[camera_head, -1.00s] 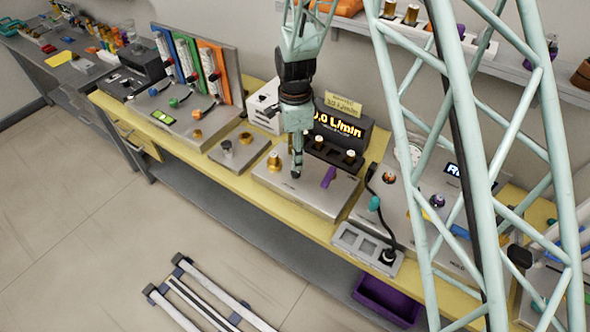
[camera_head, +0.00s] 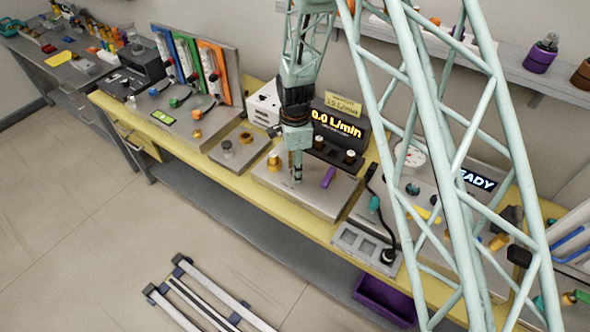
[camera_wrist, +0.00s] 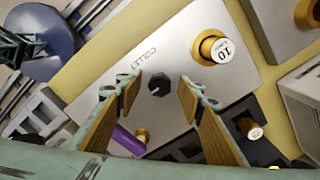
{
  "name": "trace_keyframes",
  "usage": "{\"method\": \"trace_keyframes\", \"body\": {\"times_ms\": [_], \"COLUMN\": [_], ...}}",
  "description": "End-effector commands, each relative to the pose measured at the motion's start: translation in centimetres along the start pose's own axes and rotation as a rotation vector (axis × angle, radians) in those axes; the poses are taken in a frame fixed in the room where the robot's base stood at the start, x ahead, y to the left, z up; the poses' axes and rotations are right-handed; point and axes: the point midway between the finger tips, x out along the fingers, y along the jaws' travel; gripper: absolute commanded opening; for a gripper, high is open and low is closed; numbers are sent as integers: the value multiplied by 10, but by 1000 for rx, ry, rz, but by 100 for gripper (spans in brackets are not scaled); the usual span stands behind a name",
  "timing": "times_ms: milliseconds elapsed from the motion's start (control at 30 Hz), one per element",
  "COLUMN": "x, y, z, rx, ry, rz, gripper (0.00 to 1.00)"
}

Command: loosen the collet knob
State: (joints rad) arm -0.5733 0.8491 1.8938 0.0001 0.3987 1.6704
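The collet knob (camera_wrist: 158,84) is a small dark, ridged knob on a light metal plate (camera_wrist: 90,88), beside a label reading COLLET. My gripper (camera_wrist: 157,90) is open, with one finger on each side of the knob in the wrist view. A gap shows between each finger and the knob, and I cannot tell the height of the fingertips over it. In the head view my gripper (camera_head: 296,178) points down over the plate, and the knob is too hidden to make out.
A brass knob marked 10 (camera_wrist: 214,47) stands on the same plate. A purple lever (camera_head: 328,177) is close to my fingers. Behind stands a black flow display (camera_head: 337,127) reading 0.0 L/min. A socket panel (camera_head: 366,247) lies to the right.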

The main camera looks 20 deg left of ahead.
Motion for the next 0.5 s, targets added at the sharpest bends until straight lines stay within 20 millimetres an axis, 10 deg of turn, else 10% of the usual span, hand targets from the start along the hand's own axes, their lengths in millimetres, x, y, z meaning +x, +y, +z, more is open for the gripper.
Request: {"method": "trace_keyframes", "body": {"times_ms": [500], "x": [0], "y": [0], "z": [0], "rx": [0], "ry": [0], "rz": [0], "gripper": [11]}}
